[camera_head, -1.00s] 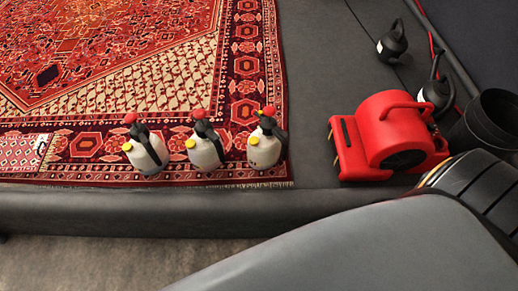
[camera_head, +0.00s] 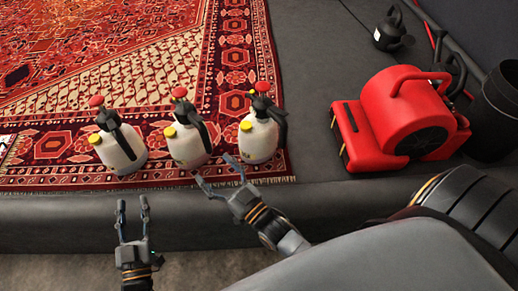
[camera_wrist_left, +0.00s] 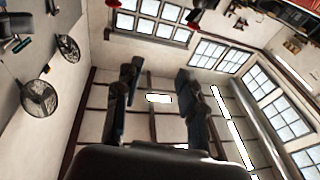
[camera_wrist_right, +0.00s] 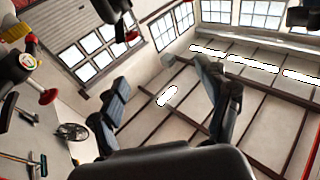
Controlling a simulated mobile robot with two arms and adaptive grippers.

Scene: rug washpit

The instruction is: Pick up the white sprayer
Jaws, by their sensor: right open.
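Three white sprayers with black tops, red knobs and yellow caps stand in a row on the rug (camera_head: 120,70) in the head view: the left sprayer (camera_head: 120,150), the middle sprayer (camera_head: 187,145) and the right sprayer (camera_head: 258,142). My left gripper (camera_head: 132,203) is in front of the left sprayer, open and empty, fingers pointing away from me. My right gripper (camera_head: 213,170) is open and empty. Its fingertips are near the gap between the middle and right sprayers; whether they touch either cannot be told. The wrist views show both pairs of fingers apart.
A red blower (camera_head: 400,115) stands right of the rug on the dark floor. A black bucket (camera_head: 497,110) and a dark kettle-shaped thing (camera_head: 390,32) are beyond it. A raised dark edge (camera_head: 70,222) runs between me and the rug.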

